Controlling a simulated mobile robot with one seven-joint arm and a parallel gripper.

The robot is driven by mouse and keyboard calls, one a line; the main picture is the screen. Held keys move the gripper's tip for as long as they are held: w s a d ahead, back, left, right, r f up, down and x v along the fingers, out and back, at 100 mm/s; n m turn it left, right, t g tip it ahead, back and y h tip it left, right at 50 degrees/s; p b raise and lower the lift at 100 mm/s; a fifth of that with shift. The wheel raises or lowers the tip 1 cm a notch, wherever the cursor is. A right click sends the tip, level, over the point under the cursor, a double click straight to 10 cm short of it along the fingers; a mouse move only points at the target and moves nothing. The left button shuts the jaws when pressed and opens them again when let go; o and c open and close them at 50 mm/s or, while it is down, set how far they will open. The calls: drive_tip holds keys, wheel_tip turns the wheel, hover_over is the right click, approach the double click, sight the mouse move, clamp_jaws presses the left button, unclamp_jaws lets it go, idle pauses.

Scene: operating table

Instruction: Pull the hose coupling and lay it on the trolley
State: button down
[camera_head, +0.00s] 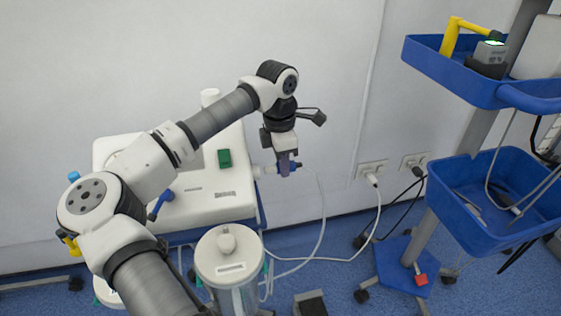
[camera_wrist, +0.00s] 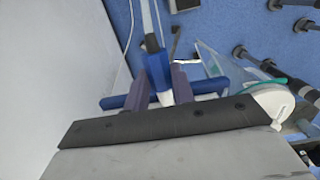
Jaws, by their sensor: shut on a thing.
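The hose coupling (camera_wrist: 158,72), blue with a white end, sits between my gripper's fingers (camera_wrist: 165,82) in the wrist view. A pale hose runs from it towards the top of that view. In the head view my gripper (camera_head: 285,168) is shut on the coupling, whose blue end (camera_head: 298,165) shows to the right of the fingers. It is beside the right side of the white machine (camera_head: 205,206), close to a white fitting (camera_head: 260,171). I cannot tell whether coupling and fitting are joined. The blue trolley (camera_head: 461,205) stands at the right with an upper and a lower tray.
The upper tray (camera_head: 428,58) holds a yellow-handled item and a grey device with a green light. The lower tray holds cables. A clear canister (camera_head: 222,262) stands before the machine. Wall sockets (camera_head: 372,168) with cables lie between machine and trolley; a hose loops down there.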

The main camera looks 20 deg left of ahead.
drive_tip(key=shift+w+d, duration=0.2)
drive_tip(key=shift+d, duration=0.05)
drive_tip(key=shift+w+d, duration=0.15)
drive_tip(key=shift+d, duration=0.1)
idle(0.3)
drive_tip(key=shift+w+d, duration=0.3)
drive_tip(key=shift+d, duration=0.15)
drive_tip(key=shift+w+d, duration=0.1)
drive_tip(key=shift+r, duration=0.1)
drive_tip(key=shift+w+d+r+p, duration=0.2)
drive_tip(key=shift+d+r+p, duration=0.1)
drive_tip(key=shift+r+p, duration=0.8)
drive_tip(key=shift+w+d+r+p, duration=0.2)
drive_tip(key=shift+r+p, duration=0.45)
drive_tip(key=shift+r, duration=0.7)
drive_tip(key=shift+w+d+r+p, duration=0.15)
drive_tip(key=shift+d+r+p, duration=0.2)
drive_tip(key=shift+r+p, duration=0.75)
drive_tip(key=shift+r, duration=0.15)
